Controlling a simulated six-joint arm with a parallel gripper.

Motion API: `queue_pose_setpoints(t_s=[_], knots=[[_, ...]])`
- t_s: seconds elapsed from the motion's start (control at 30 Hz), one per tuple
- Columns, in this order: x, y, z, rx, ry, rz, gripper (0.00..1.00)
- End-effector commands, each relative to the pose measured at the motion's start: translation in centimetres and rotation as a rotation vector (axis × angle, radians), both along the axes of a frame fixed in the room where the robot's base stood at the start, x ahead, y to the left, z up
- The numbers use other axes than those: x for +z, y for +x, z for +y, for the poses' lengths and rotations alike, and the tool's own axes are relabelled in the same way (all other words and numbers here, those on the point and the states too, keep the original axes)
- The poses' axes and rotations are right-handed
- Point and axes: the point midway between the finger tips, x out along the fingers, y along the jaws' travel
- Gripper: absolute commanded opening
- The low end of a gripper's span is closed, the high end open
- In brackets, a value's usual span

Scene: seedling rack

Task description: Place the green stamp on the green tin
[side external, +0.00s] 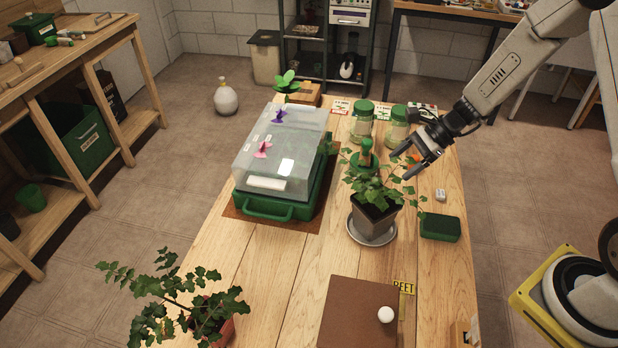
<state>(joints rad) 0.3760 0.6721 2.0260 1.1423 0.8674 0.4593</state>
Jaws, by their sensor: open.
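The green stamp (366,158), a rounded green piece with an upright knob, stands behind the potted ivy, which hides part of its lower side. A dark green rectangular box, which looks like the green tin (440,228), lies at the right of the table, right of the ivy pot. My gripper (404,166) is open and appears empty, above the table's right side. It is right of the stamp and beyond the tin, with its fingers pointing left beside the ivy leaves. Contact with the leaves cannot be told.
The ivy pot (373,219) stands on a grey saucer (372,239) near my gripper. Two green-lidded jars (363,122) (396,131) are behind. A clear-lidded green propagator (263,207) fills the left. A small white block (440,194) lies beyond the tin; a brown box (352,312) is in front.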

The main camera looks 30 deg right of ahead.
Motion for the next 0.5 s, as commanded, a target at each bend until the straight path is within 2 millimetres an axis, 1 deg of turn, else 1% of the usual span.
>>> queue_pose_setpoints(t_s=[0.03,0.2,0.4,0.5], knots=[[0.6,-1.1,0.8,0.094,-0.065,-0.022,0.79],[1.8,-4.8,2.0,0.412,-0.278,-0.103,0.79],[3.3,-8.3,2.5,0.796,-0.514,-0.233,0.79],[4.2,-9.7,2.5,0.990,-0.626,-0.310,0.79]])
